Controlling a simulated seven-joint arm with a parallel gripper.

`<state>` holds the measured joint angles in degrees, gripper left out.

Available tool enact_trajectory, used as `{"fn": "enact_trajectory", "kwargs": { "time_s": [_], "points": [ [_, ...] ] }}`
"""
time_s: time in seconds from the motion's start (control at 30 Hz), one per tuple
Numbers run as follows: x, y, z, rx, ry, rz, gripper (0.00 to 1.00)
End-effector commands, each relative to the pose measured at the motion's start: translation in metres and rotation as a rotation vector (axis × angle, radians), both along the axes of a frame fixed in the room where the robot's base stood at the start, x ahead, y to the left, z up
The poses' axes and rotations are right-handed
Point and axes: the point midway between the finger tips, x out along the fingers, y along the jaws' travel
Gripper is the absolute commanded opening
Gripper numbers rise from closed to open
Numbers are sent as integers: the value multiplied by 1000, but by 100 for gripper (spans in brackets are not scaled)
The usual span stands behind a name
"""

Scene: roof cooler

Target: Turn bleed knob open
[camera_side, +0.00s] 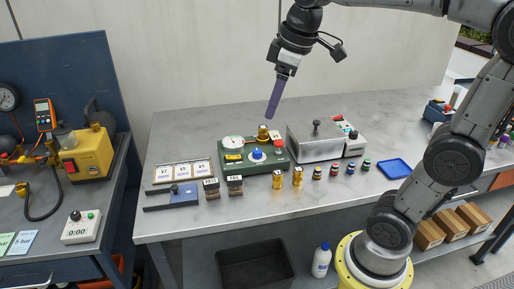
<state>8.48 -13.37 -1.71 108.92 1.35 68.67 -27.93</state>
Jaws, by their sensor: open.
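A green device (236,163) stands on the grey bench. It carries a blue knob (257,153), a white round dial (233,142), a brass fitting (263,132) at its back and a red part (281,147) at its right. No label is readable, so I cannot tell which of these is the bleed knob. My gripper (271,111) hangs above the back of the device, with its purple fingers pointing down and slightly left. The fingers are seen edge-on and overlap. They look apart from the brass fitting and hold nothing visible.
A metal box with a black knob (315,147) stands right of the device. Small brass pieces (278,179) and vials stand in front, beside a blue tray (393,168). Framed cards (182,171) lie left. A yellow pump (92,154) stands on the left bench. The bench behind is clear.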

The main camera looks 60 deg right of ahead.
Motion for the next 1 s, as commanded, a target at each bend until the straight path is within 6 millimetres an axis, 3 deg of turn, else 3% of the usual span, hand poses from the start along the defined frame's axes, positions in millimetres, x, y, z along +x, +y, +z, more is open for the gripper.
{"fn": "enact_trajectory", "kwargs": {
  "time_s": [0.03,0.2,0.43,0.6,0.7,0.87,1.0],
  "points": [
    [20,-11,-2,-1,33,-2,69],
    [72,-48,-18,9,126,-6,69],
    [123,-104,-67,47,233,-72,69],
    [130,-128,-102,75,296,-116,69],
    [129,-134,-112,84,316,-129,69],
    [127,-135,-126,86,319,-134,69],
    [126,-133,-150,87,320,-133,69]
  ]
}}
